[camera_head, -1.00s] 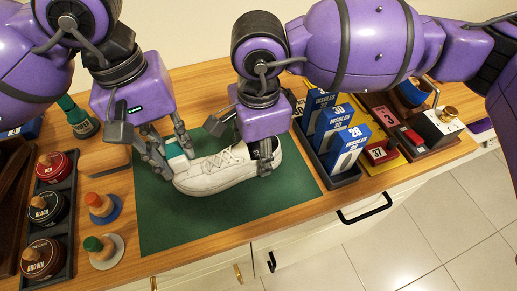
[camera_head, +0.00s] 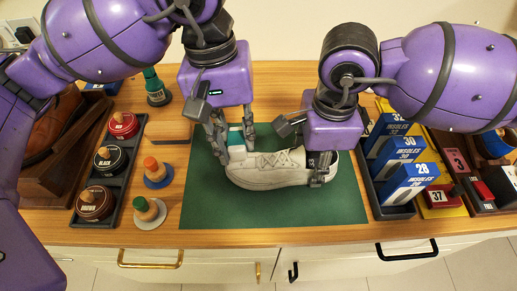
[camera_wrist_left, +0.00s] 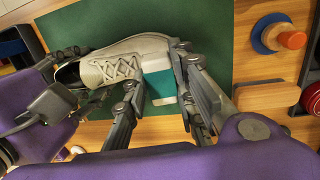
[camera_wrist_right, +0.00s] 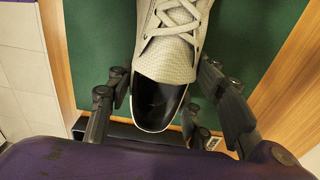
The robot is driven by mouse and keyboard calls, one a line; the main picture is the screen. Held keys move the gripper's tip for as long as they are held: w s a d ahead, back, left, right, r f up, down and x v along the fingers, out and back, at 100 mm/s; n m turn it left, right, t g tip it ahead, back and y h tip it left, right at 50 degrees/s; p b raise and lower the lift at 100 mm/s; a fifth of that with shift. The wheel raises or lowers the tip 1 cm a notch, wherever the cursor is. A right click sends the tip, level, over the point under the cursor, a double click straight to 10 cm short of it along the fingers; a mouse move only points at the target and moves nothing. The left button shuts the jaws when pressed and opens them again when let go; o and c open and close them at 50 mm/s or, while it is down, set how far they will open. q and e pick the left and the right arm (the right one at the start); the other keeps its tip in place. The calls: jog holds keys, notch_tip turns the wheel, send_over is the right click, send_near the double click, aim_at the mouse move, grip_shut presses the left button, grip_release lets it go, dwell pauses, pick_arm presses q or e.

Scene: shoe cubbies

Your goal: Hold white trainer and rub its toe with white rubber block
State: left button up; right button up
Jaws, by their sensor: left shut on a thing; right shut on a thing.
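The white trainer (camera_head: 270,172) lies on the green mat (camera_head: 215,205), toe to the left and heel to the right in the head view. My right gripper (camera_head: 318,168) is shut on its heel, with a finger on each side of the heel in the right wrist view (camera_wrist_right: 160,110). My left gripper (camera_head: 233,155) is shut on the white rubber block (camera_wrist_left: 159,84), which has a teal part (camera_wrist_left: 162,101). The block is at the toe's far side in the head view and looks close against the toe in the left wrist view. Exact contact is unclear.
Polish tins (camera_head: 109,158) stand in a dark tray at left, with two round-based knobbed tools (camera_head: 157,172) beside them. A green-topped bottle (camera_head: 154,88) stands behind. Blue insole boxes (camera_head: 405,182) stand right of the mat. The front of the mat is clear.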

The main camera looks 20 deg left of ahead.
pick_arm(q)
jog(key=shift+y, duration=0.4)
jog(key=r, duration=0.2)
jog(key=w+d+r, duration=0.1)
jog(key=w+r, duration=0.1)
jog(key=r, duration=0.1)
jog(key=shift+w+d+r, duration=0.2)
jog(key=shift+w+r, duration=0.05)
jog(key=shift+r, duration=0.1)
jog(key=shift+a+r, duration=0.2)
jog(key=shift+r, duration=0.9)
jog(key=shift+s+a+f+y, duration=0.25)
jog(key=shift+a+y, duration=0.05)
jog(key=shift+a, duration=0.05)
jog(key=shift+f, duration=2.35)
